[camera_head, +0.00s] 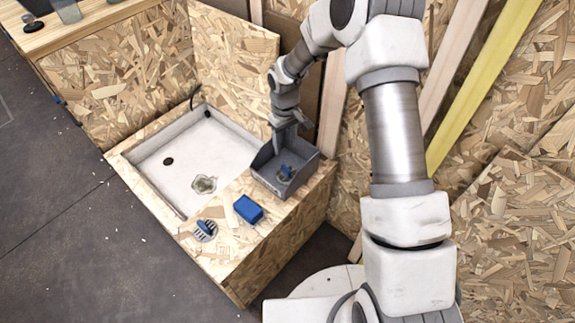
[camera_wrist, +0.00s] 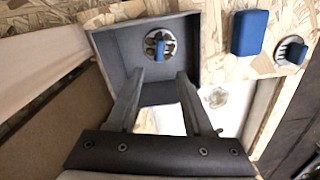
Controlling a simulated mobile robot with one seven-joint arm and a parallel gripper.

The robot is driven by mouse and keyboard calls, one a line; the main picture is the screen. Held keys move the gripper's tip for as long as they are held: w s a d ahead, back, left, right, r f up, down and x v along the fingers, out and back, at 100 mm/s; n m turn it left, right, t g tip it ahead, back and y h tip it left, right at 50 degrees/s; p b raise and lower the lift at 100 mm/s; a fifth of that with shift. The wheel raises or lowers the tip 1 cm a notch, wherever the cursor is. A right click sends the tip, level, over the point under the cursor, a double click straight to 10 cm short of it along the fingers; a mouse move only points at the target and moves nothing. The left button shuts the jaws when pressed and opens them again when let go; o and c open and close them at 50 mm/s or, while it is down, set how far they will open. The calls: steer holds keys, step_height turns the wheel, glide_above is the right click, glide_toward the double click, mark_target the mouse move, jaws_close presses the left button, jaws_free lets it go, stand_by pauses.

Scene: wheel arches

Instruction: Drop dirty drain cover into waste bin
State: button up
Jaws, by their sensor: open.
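The grey open-topped waste bin (camera_head: 268,182) stands on the chipboard counter beside the basin. A round metal drain cover with a blue grip (camera_head: 286,173) lies inside it; the wrist view shows that cover (camera_wrist: 160,38) on the bin floor. A second slotted drain cover with a blue grip (camera_head: 205,230) lies on the counter's front part, and it shows at the right of the wrist view (camera_wrist: 292,50). My gripper (camera_wrist: 160,76) is open and empty at the bin, its fingers apart and pointing towards the cover without visibly touching it.
A blue block (camera_head: 248,209) lies on the counter between the bin and the second cover. The white basin (camera_head: 185,180) has a dark hole and a drain fitting (camera_head: 203,185). Chipboard panels and wooden posts (camera_head: 332,105) rise close behind the bin.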

step_height(320, 180, up, 15)
steer(key=p, duration=0.3)
steer(key=shift+p, duration=0.35)
steer(key=s+d+r+m+t, duration=0.1)
steer(key=s+d+r, duration=0.2)
steer(key=s+r, duration=0.35)
steer(key=s+d+r+m+t, duration=0.2)
steer(key=s+d+r, duration=0.2)
steer(key=r, duration=0.6)
steer(key=s+d+r+m+t, duration=0.1)
steer(key=s+d+r+m, duration=0.1)
steer(key=s, duration=0.6)
steer(key=s+d+r+m+t, duration=0.1)
steer(key=s+d+r+t, duration=0.15)
steer(key=s, duration=0.65)
step_height(320, 180, up, 16)
steer(key=p, duration=1.6)
steer(key=shift+s+a+r+g, duration=0.15)
steer(key=shift+a+g, duration=0.2)
steer(key=shift+g, duration=0.1)
